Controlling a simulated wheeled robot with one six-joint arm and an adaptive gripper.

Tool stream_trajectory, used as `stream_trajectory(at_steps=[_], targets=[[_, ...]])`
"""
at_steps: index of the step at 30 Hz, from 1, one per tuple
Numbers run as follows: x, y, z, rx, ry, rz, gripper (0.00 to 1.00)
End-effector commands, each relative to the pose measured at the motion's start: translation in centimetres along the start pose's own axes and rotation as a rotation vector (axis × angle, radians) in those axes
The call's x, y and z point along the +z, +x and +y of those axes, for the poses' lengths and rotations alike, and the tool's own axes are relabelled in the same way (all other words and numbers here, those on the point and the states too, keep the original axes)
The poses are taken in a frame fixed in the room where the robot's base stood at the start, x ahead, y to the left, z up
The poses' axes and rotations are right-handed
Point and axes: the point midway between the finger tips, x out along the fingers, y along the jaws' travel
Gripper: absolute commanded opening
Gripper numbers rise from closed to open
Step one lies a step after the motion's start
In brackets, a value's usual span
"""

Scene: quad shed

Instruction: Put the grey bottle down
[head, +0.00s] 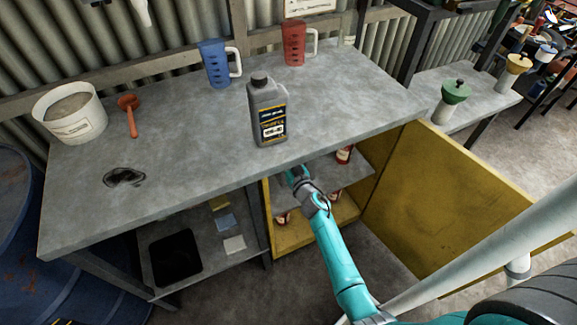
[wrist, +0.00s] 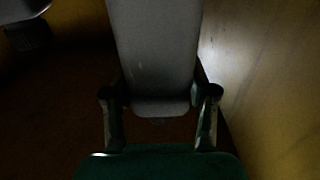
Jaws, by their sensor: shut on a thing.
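In the wrist view my gripper (wrist: 160,97) is shut on a smooth grey body, which looks like a grey bottle (wrist: 155,50), with one finger on each side. Its label and full shape are not visible. In the head view my arm reaches under the front edge of the bench into the open yellow cabinet (head: 288,240), and the fingers and held thing are hidden there. Another grey bottle (head: 268,116), with a dark cap and a black and yellow label, stands upright on the bench top (head: 190,140), apart from my gripper.
A red-labelled container (head: 344,155) stands on the cabinet's shelf. The yellow door (head: 450,200) is swung open to the right. A dark thing (wrist: 27,32) shows at upper left in the wrist view. Blue jug (head: 217,66), red jug (head: 294,45) and white bucket (head: 72,115) stand on the bench.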

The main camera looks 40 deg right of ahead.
Motion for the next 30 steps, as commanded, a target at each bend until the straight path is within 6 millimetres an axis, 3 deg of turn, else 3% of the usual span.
stream_trajectory(at_steps=[30], targets=[[8.0, 0.1, 0.1, 0.001, -0.001, 0.007, 0.00]])
